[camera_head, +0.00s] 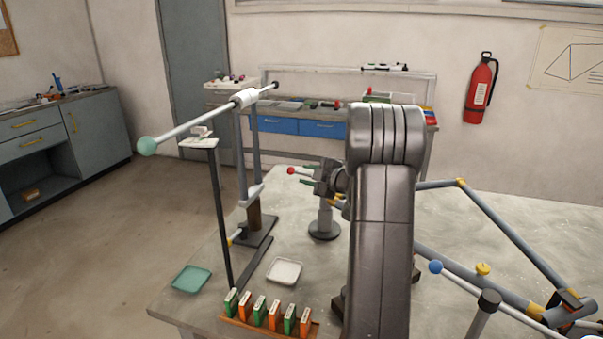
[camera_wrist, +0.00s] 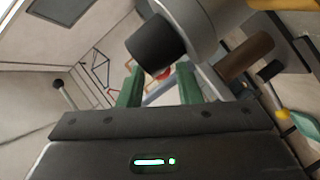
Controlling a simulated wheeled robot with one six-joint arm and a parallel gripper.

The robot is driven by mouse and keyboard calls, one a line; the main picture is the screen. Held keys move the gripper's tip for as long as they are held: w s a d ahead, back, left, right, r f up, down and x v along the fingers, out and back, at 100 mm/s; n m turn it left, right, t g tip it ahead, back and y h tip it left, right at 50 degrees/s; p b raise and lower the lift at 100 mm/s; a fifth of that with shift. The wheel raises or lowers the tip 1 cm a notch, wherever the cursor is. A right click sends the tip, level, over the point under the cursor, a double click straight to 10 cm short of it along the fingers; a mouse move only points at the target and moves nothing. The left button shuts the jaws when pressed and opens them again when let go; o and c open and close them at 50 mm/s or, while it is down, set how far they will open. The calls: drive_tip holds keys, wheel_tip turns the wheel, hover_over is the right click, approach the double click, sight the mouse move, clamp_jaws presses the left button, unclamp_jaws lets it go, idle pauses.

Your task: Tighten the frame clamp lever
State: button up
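A lever with a red ball knob (camera_head: 291,170) sticks out to the left above a round-based post (camera_head: 323,228) on the bench. My gripper (camera_head: 307,175) is just right of the knob, its green fingers pointing left toward it. In the wrist view the two green fingers (camera_wrist: 159,86) stand apart with a gap between them. A red spot, probably the knob, shows between them, partly hidden behind a dark cylinder (camera_wrist: 155,45). I cannot tell whether a finger touches the lever. My arm hides part of the bench behind the post.
A tall stand bears a rod with a teal ball (camera_head: 148,146) left of my gripper. Grey frame tubes (camera_head: 500,235) and a blue ball knob (camera_head: 435,267) are at the right. A rack of green and orange blocks (camera_head: 270,328), a white dish (camera_head: 284,271) and a teal dish (camera_head: 192,279) lie in front.

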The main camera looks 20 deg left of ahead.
sight(303, 174)
drive_tip(key=shift+x, duration=1.7)
clamp_jaws()
